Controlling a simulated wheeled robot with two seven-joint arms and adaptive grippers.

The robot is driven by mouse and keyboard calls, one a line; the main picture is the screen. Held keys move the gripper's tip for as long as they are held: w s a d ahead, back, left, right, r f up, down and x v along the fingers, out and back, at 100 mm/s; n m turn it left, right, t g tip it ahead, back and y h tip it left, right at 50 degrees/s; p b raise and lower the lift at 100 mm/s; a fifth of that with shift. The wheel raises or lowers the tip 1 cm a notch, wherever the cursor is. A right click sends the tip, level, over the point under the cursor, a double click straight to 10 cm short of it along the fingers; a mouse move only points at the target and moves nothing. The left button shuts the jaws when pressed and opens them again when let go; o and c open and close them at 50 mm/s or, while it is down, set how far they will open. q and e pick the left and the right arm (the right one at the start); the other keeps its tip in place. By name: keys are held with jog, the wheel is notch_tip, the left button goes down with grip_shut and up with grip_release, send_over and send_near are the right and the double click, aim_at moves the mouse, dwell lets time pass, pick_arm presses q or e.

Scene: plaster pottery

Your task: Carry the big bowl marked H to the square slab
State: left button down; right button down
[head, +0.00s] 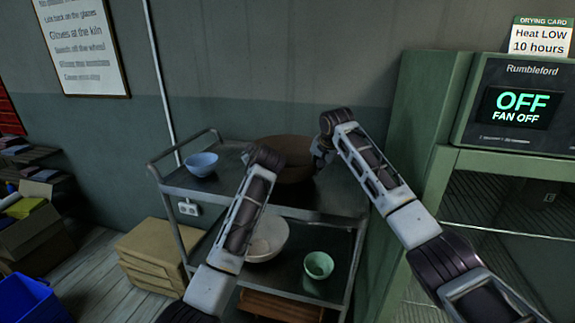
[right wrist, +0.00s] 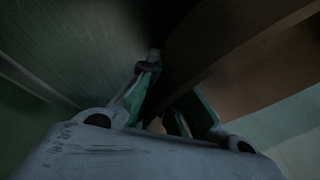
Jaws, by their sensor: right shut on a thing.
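A large brown bowl (head: 288,150) is at the back of the cart's top shelf, between my two wrists. No letter H shows on the side I see. My right gripper (head: 321,152) is at the bowl's right side, shut on its wall. In the right wrist view the brown wall (right wrist: 235,60) runs down to the fingers (right wrist: 168,105). My left wrist (head: 265,158) is in front of the bowl's left side and hides the left fingers. I cannot pick out the square slab for certain.
The grey cart's top shelf (head: 215,185) also holds a light blue bowl (head: 201,163). Below are a cream bowl (head: 268,240) and a green bowl (head: 318,265). A green drying cabinet (head: 425,130) stands close on the right. Yellowish stacked blocks (head: 155,250) lie on the floor at left.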

pick_arm(q)
jog(key=shift+a+r, duration=0.1)
jog(key=shift+r, duration=0.05)
pick_arm(e)
jog(key=shift+r, duration=0.15)
